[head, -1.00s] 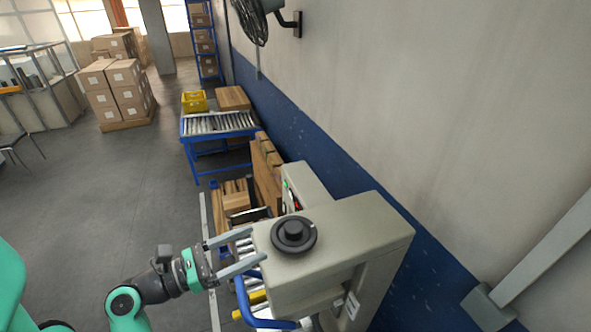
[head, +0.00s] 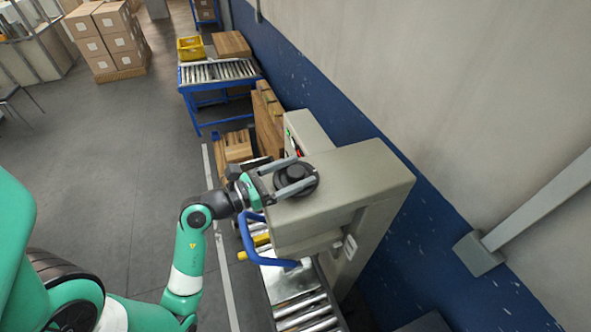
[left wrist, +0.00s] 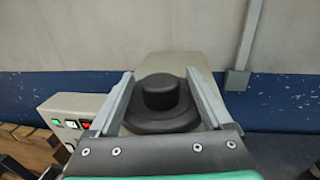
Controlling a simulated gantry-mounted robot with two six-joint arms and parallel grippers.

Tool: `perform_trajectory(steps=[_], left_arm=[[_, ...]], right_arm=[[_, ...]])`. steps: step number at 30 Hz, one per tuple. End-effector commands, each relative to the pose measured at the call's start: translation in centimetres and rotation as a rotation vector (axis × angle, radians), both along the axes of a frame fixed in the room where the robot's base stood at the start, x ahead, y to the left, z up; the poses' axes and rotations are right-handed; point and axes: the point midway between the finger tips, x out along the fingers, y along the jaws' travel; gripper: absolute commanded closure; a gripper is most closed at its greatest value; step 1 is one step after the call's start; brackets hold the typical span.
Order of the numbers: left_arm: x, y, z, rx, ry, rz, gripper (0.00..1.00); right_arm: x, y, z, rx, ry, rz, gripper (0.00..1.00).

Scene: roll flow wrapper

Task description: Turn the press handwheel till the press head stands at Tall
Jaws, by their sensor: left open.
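The press handwheel (head: 297,180) is a round black wheel with a raised hub on top of the beige press housing (head: 352,178). My left gripper (head: 290,177) is open, with its two fingers reaching over the wheel on either side of the hub. In the left wrist view the handwheel (left wrist: 160,100) stands between the spread fingers (left wrist: 158,92), and the hub appears clear of both. A blue bar handle (head: 258,243) hangs at the press's near left side. I cannot read any height scale or Tall mark. My right gripper is not in view.
A control box (head: 309,137) with green and red lights stands behind the press; it also shows in the left wrist view (left wrist: 70,115). A roller conveyor (head: 305,308) runs under the press. The wall (head: 480,110) is close on the right. Open floor lies left.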

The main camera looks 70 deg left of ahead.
Motion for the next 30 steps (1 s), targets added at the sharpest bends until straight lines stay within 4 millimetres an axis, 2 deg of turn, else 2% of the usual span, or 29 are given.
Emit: perform_trajectory(steps=[8, 21, 22, 30], left_arm=[[0.21, 0.03, -0.01, 0.0, -0.001, 0.0, 0.18], [0.18, 0.03, -0.01, 0.0, 0.0, 0.0, 0.98], [0.18, 0.03, -0.01, 0.0, 0.0, 0.0, 1.0], [0.16, 0.1, -0.02, -0.001, -0.001, -0.023, 1.0]], right_arm=[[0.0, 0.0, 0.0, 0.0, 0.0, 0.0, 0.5], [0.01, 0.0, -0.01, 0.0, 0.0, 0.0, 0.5], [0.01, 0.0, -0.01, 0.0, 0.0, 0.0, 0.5], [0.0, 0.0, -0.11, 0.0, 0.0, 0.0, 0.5]])
